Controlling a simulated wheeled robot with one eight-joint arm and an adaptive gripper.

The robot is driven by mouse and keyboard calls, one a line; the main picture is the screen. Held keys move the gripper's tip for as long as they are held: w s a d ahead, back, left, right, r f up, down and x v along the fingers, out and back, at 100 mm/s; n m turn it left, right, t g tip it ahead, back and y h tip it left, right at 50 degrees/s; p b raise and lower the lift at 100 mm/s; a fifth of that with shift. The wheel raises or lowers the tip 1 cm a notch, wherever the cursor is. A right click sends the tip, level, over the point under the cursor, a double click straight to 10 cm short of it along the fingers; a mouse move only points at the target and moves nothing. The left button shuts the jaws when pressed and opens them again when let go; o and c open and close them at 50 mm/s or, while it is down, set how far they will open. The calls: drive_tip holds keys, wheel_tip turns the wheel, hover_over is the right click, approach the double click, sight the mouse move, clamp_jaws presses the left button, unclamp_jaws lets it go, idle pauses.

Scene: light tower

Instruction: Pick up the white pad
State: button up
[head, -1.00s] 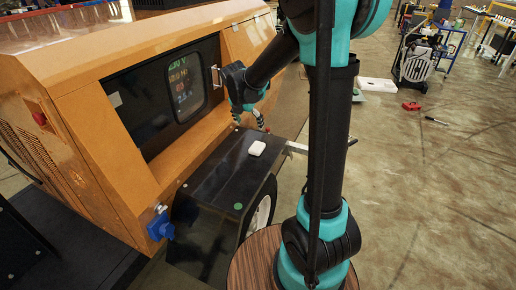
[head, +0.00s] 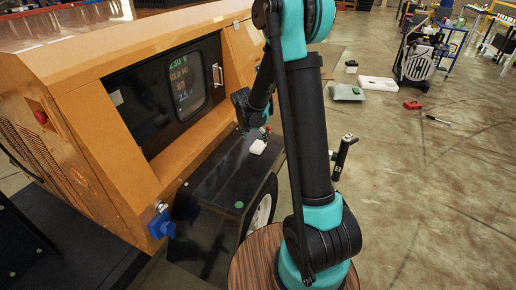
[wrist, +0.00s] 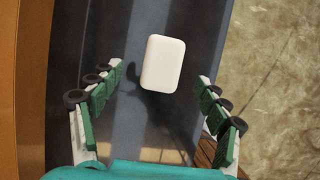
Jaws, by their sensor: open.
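The white pad (head: 258,147) lies on the black fender (head: 215,190) of the orange machine, near its far right edge. In the wrist view the white pad (wrist: 163,63) is a rounded block, upper middle of the picture. My gripper (wrist: 160,93) is open, its green-padded fingers spread wide to the left and right. The pad is beyond the fingertips and roughly between their lines, with nothing held. In the head view my gripper (head: 264,131) is small, just above and beside the pad, and partly hidden by my arm.
The orange machine body (head: 150,190) with its display panel (head: 182,85) and door handle (head: 217,75) rises left of the fender. A wheel (head: 262,212) sits under the fender's right side. Open concrete floor (head: 430,200) lies to the right.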

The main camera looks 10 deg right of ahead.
sight(258, 145)
drive_tip(key=shift+d+x, duration=0.2)
drive_tip(key=shift+x, duration=2.4)
drive_tip(key=shift+s, duration=0.15)
drive_tip(key=shift+c, duration=0.3)
drive_tip(key=c, duration=1.1)
wheel_tip(258, 145, up, 20)
drive_tip(key=shift+r, duration=0.1)
